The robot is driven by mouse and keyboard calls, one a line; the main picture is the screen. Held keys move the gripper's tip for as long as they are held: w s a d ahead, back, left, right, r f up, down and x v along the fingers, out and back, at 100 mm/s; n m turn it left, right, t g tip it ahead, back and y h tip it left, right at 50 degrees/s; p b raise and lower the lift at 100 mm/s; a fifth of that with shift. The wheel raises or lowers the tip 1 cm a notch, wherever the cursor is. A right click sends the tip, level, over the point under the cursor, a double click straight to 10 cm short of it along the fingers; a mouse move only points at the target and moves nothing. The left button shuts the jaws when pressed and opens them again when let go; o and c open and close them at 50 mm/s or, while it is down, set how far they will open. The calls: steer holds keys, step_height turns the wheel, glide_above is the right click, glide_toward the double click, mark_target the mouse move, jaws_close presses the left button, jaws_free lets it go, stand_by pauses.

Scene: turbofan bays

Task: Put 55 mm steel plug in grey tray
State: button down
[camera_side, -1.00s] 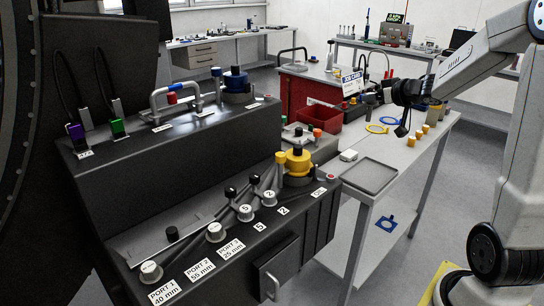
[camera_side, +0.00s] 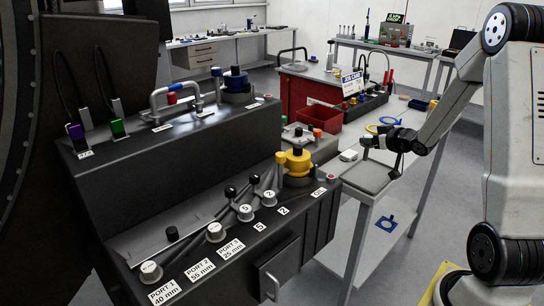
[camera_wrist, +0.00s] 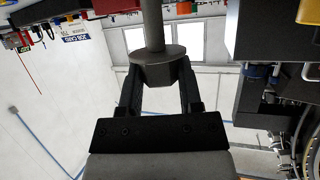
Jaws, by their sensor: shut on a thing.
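My gripper (camera_wrist: 158,88) is shut on a grey steel plug (camera_wrist: 157,66), a round head with a thin stem, in the wrist view. The two fingers press on either side of the head. The tray is shallow and lies at the near end of the light bench. My gripper and wrist hide little of it. I cannot read the plug's size.
The black port console (camera_side: 230,240) stands left of the tray, with a yellow-and-black fitting (camera_side: 298,162) on it. A red bin (camera_side: 322,118) and a blue ring (camera_side: 390,120) lie farther back.

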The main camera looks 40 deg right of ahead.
steer(key=shift+f, duration=0.1)
steer(key=shift+f, duration=2.15)
steer(key=shift+f, duration=1.75)
steer(key=shift+f, duration=0.1)
steer(key=shift+c, duration=1.4)
jaws_free()
steer(key=shift+f, duration=0.1)
steer(key=shift+r, duration=0.2)
steer(key=v, duration=1.2)
